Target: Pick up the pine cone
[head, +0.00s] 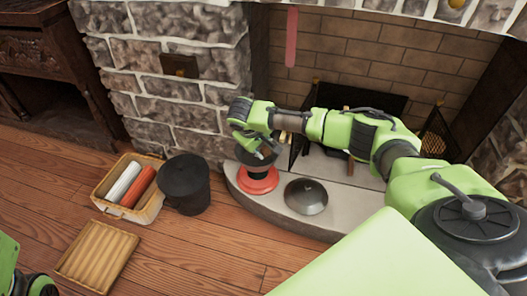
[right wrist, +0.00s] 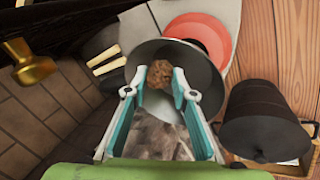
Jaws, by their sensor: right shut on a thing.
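The pine cone (right wrist: 160,73) is small, brown and rough, and shows between my right fingertips in the right wrist view. My right gripper (right wrist: 158,80) is shut on it. Behind and below it is a dark, wide bowl (right wrist: 196,62); I cannot tell whether the cone touches the bowl. In the head view my right gripper (head: 262,150) points down at this dark bowl (head: 245,158), which sits above a red round base (head: 260,184). The pine cone cannot be made out in the head view. Only a piece of my left arm shows at the lower left corner.
A dark round pot (head: 306,197) stands on the pale hearth (head: 342,213) right of the red base. A black bucket (head: 186,186), a box with white and red rolls (head: 152,212) and a slatted wooden tray (head: 98,257) are on the floor. The stone fireplace wall (head: 180,105) rises behind.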

